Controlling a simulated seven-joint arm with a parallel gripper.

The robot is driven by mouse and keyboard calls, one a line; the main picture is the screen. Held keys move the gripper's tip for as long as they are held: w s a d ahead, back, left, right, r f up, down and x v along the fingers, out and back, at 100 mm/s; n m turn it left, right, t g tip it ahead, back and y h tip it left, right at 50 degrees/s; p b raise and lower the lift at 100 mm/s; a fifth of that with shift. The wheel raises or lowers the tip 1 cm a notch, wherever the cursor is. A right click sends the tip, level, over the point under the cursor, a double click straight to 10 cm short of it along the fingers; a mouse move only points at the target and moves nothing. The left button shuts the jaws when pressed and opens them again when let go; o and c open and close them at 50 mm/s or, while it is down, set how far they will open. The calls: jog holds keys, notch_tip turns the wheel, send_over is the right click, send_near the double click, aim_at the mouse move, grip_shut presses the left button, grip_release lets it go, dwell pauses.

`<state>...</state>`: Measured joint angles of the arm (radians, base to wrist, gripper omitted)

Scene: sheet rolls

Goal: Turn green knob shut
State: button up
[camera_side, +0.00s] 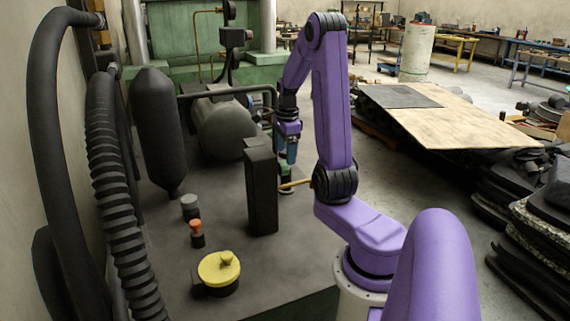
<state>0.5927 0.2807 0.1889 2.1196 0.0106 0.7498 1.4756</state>
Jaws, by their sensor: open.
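My gripper (286,162) hangs down from my purple arm above the dark bench, just behind a tall black box. It looks small and partly hidden, so the gap between its fingers is hard to see, but it is open. A small green thing, seemingly the green knob (287,184), sits right below the fingertips. It is partly covered by the black box and the arm, and I cannot tell whether the fingers touch or surround it. I cannot make out which way it is turned.
The tall black box (261,190) stands close in front of the gripper. A tan rod (295,184) sticks out beside it. A yellow knob (219,270), an orange-topped knob (196,232) and a grey knob (190,207) stand nearer on the bench (275,275). Black hoses line the left.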

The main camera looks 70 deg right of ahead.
aim_at(280, 168)
jog(key=shift+w+d+f, duration=0.1)
jog(key=shift+f, duration=1.2)
jog(key=shift+w+d+f, duration=0.1)
jog(key=shift+f, duration=1.15)
jog(key=c, duration=1)
